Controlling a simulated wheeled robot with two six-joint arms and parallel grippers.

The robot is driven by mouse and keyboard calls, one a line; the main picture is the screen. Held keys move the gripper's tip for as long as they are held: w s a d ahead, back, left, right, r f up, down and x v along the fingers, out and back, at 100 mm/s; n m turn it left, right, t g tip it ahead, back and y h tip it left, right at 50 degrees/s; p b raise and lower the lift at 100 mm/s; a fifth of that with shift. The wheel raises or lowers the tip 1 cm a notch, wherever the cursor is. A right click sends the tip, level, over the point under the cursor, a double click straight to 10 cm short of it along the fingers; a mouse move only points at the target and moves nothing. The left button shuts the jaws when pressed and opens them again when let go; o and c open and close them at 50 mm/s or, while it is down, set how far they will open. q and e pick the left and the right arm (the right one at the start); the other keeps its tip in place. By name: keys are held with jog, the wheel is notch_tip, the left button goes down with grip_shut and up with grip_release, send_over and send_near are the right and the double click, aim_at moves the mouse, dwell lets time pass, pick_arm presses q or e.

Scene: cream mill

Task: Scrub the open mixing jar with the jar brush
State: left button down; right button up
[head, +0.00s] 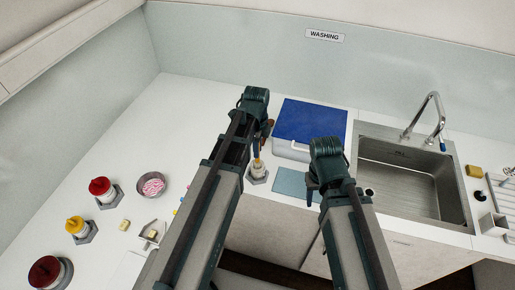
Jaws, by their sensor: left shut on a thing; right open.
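My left gripper (266,130) is at the back of the counter, by the front left of the blue-lidded box. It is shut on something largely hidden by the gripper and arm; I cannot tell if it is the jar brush. A small white jar (258,173) stands upright in a grey hexagonal holder just below this gripper, with a narrow yellowish and dark piece at its top. I cannot tell whether that piece is in the jar or behind it. My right gripper (313,190) is open, between the blue-grey mat and the sink.
A box with a blue lid (311,117) stands at the back. A blue-grey mat (290,182) lies before it. The sink (410,185) and tap (432,115) are right, with a yellow sponge (474,171). Red-capped (100,187) and yellow-capped (76,226) jars and a bowl (151,185) stand left.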

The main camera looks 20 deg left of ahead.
pick_arm(q)
jog(key=shift+f+b, duration=1.15)
jog(key=shift+f, duration=0.25)
jog(key=shift+r, duration=0.15)
jog(key=shift+r+p, duration=0.75)
jog(key=shift+p, duration=0.15)
jog(key=shift+f, duration=0.1)
jog(key=shift+d+f+b, duration=0.65)
jog(key=shift+f+b, duration=0.2)
jog(key=shift+b, duration=0.05)
jog(key=shift+w+r, duration=0.1)
jog(key=shift+r, duration=0.1)
